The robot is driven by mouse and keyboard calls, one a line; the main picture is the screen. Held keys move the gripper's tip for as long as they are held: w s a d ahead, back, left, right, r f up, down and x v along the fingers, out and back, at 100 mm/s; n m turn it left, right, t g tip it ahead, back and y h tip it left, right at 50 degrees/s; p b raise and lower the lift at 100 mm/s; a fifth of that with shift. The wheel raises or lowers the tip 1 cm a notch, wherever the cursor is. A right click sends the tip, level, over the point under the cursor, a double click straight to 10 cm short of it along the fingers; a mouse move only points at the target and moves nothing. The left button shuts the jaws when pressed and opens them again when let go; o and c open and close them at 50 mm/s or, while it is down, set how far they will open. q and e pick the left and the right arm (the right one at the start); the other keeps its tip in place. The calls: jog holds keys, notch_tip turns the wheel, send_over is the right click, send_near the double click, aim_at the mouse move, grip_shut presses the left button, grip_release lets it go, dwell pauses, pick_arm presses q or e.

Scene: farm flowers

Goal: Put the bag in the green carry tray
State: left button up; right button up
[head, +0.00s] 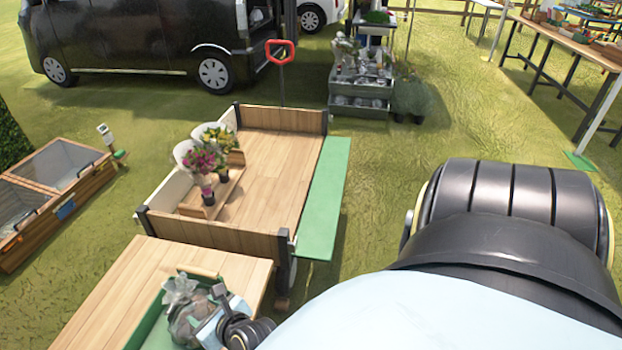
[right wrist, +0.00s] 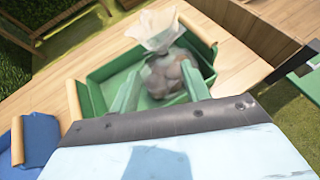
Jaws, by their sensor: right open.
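The bag (head: 184,312) is clear plastic with brownish contents and a gathered, pale top. In the right wrist view the bag (right wrist: 168,76) stands inside the green carry tray (right wrist: 105,66), which has wooden handles. The tray (head: 152,334) also shows at the bottom of the head view, on the wooden table. My right gripper (right wrist: 160,88) is open over the tray, its two fingers on either side of the bag's lower part. I cannot tell whether they touch it. My arm hides part of the tray and bag in the head view. My left gripper is not in view.
A blue tray (right wrist: 40,140) sits beside the green one. A wooden cart (head: 270,175) beyond the table (head: 120,285) holds potted bouquets (head: 200,165), with free deck on its right. A green side board (head: 325,200) flanks the cart. Cold frames (head: 50,195) stand at left.

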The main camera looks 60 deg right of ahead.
jog(key=s+a+f+n+g+y, duration=0.1)
jog(key=s+a+f+n+g, duration=0.2)
jog(key=s+f+n, duration=0.6)
jog(key=s+a+f+n+g+y, duration=0.1)
jog(key=s+a+f+n+g, duration=0.15)
jog(key=s+f+n, duration=0.65)
jog(key=s+d+f+n+g, duration=0.2)
jog(key=s+d+f+n, duration=0.2)
jog(key=s+n, duration=0.6)
jog(key=s+d+f+n+g+h, duration=0.1)
jog(key=s+d+f+n+g, duration=0.2)
jog(key=s+f+n, duration=0.6)
jog(key=shift+s+d+f+n+g, duration=0.15)
jog(key=shift+s+d+n+g, duration=0.2)
jog(key=shift+s+d+n, duration=0.7)
jog(key=shift+a, duration=0.2)
